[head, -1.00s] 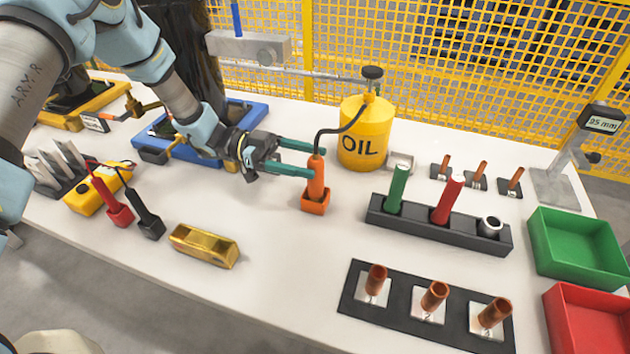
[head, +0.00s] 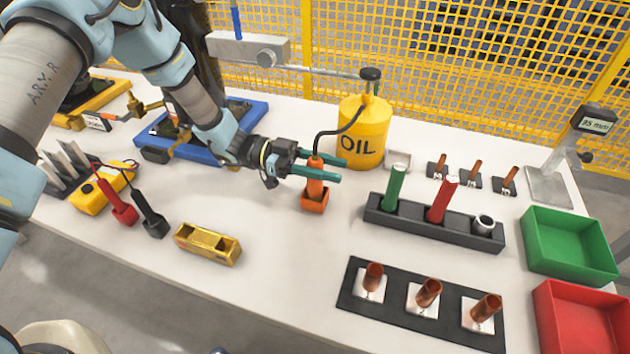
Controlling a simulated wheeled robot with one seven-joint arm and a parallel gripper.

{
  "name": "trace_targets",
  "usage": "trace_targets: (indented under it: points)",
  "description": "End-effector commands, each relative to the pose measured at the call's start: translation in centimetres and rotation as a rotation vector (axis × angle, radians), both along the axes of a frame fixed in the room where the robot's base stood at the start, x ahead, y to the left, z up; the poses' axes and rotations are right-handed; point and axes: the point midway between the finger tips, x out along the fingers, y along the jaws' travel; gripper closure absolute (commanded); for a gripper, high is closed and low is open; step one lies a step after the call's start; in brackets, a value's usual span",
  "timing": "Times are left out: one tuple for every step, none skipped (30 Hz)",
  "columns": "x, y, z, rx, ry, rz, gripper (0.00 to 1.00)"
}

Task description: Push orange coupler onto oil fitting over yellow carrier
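The orange coupler (head: 315,187) stands upright in an orange holder (head: 314,204) on the table, with a black hose from its top to the yellow OIL can (head: 365,130). My gripper (head: 330,170) is open, its two green fingers on either side of the coupler's upper part; I cannot tell whether they touch it. The yellow carrier (head: 82,100) is at the far left, partly behind my arm. A brass fitting (head: 140,106) with an orange-tipped piece shows near it; I cannot tell whether it is the oil fitting.
A blue carrier (head: 235,118) lies under my forearm. A gold tray (head: 208,243), red and black probes (head: 125,213), a dark rack (head: 435,222) with green and red handles, and green (head: 568,245) and red (head: 580,318) bins stand around. The table's front middle is clear.

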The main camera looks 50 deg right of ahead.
Motion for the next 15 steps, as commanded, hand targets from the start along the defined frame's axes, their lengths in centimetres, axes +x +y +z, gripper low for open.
trace_targets:
  points:
    - [0.01,0.00,0.01,0.000,0.000,0.000,0.65]
    - [0.01,0.00,0.01,0.000,0.000,0.000,0.69]
    - [0.01,-0.01,0.01,0.000,0.000,0.000,0.73]
    - [0.01,-0.01,0.01,0.000,0.000,0.000,0.76]
    - [0.01,-0.01,0.01,0.000,0.000,0.000,0.80]
    - [0.01,-0.01,0.02,0.000,0.000,0.000,0.84]
    - [0.01,-0.01,0.02,0.000,0.000,0.000,0.88]
    - [0.02,0.00,0.02,0.000,0.000,0.000,0.91]
    - [0.02,0.00,0.02,0.000,0.000,0.000,0.95]
    - [0.02,0.00,0.02,0.000,0.000,0.000,0.99]
    - [0.02,0.00,0.02,0.000,0.000,0.000,1.00]
    - [0.02,0.00,0.02,0.000,0.000,0.000,1.00]
    - [0.02,0.00,0.02,0.000,0.000,0.000,1.00]
    - [0.02,0.00,0.02,0.000,0.000,0.000,1.00]
    - [0.02,0.00,0.02,0.000,0.000,0.000,1.00]
